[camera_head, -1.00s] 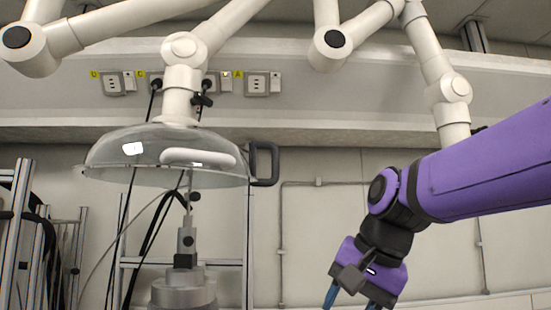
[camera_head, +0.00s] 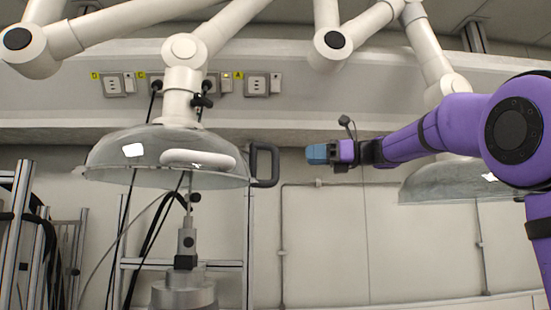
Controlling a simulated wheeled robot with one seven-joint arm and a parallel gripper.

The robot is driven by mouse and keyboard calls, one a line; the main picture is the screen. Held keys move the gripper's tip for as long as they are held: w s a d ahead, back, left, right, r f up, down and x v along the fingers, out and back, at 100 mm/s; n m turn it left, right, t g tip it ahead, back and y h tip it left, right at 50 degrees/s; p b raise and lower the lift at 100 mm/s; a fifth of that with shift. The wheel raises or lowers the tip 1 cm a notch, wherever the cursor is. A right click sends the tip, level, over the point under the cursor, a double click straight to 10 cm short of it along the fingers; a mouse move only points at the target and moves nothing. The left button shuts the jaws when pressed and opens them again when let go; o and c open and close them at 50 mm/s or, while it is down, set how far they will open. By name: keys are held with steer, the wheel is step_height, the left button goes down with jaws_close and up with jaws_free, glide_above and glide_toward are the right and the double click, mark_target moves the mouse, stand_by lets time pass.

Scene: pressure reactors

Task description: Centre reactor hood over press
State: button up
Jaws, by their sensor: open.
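The reactor hood (camera_head: 115,158) is a clear dome on a white jointed extraction arm, at the left of the head view. The press (camera_head: 184,292) is a grey metal cylinder with a narrow upper stem, below the hood. The stem's top reaches up to the hood's rim in the picture. My gripper (camera_head: 312,154) has blue fingers, points left, and is at about the handle's height, a little to its right. It is open and appears apart from the handle.
A second clear hood (camera_head: 425,185) hangs behind my purple arm at the right. A metal frame (camera_head: 62,250) with black cables stands at the left. Wall sockets (camera_head: 257,85) line the ledge above.

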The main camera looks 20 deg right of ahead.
mark_target(276, 157)
steer(key=x, duration=1)
steer(key=shift+a, duration=0.2)
jaws_close()
